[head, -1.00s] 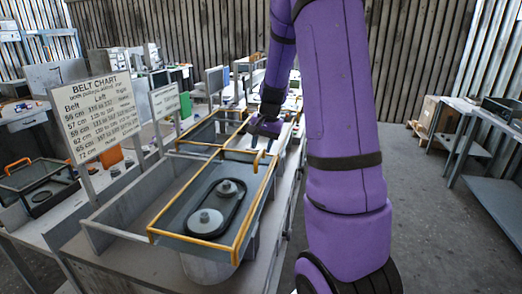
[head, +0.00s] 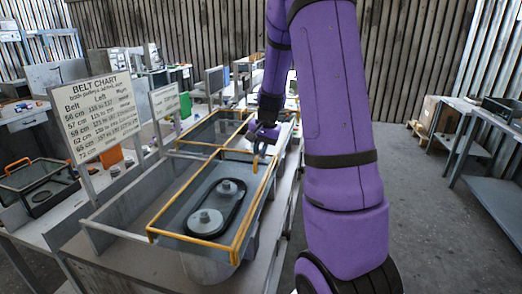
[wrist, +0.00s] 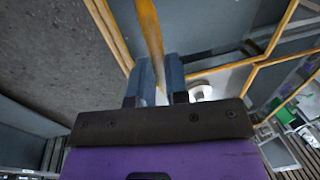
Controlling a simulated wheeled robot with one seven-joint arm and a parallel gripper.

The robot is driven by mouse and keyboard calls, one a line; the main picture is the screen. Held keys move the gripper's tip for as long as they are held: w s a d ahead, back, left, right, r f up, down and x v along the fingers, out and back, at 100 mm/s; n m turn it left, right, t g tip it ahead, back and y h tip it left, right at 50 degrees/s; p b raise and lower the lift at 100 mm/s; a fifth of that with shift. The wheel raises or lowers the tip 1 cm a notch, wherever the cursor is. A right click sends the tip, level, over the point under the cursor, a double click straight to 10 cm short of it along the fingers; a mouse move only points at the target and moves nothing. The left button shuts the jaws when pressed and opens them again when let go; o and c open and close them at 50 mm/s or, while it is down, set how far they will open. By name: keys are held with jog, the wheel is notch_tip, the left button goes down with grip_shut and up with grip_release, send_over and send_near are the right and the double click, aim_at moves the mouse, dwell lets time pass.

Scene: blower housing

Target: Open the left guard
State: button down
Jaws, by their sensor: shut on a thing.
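The near guard (head: 240,240), an orange-edged frame with a clear panel, lies flat and closed over a black belt (head: 237,208) on two grey pulleys. I take it for the left guard. An orange handle (head: 255,178) stands at its far right side. My gripper (head: 261,152) is at the top of this handle. In the wrist view, the fingers of my gripper (wrist: 158,70) are shut on the orange handle (wrist: 149,30), which passes between them. The fingers hide the gripped part.
A second orange-edged guard (head: 208,143) lies beyond the near one. A belt chart sign (head: 95,115) stands at the left. An open orange-handled tray (head: 38,185) is on the left bench. The floor at the right (head: 430,230) is clear up to a grey table (head: 490,180).

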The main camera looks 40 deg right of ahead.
jog(key=w+a, duration=0.6)
jog(key=w, duration=0.5)
jog(key=w+a, duration=0.7)
jog(key=w, duration=0.3)
jog(key=shift+w, duration=0.35)
jog(key=shift+r, duration=0.15)
jog(key=c, duration=1.1)
grip_release()
jog(key=shift+w, duration=0.1)
jog(key=r, duration=0.3)
jog(key=s+r, duration=0.1)
jog(key=r, duration=0.3)
jog(key=s+d+r, duration=0.1)
jog(key=r, duration=0.2)
jog(key=shift+d+r, duration=0.1)
jog(key=shift+r, duration=0.1)
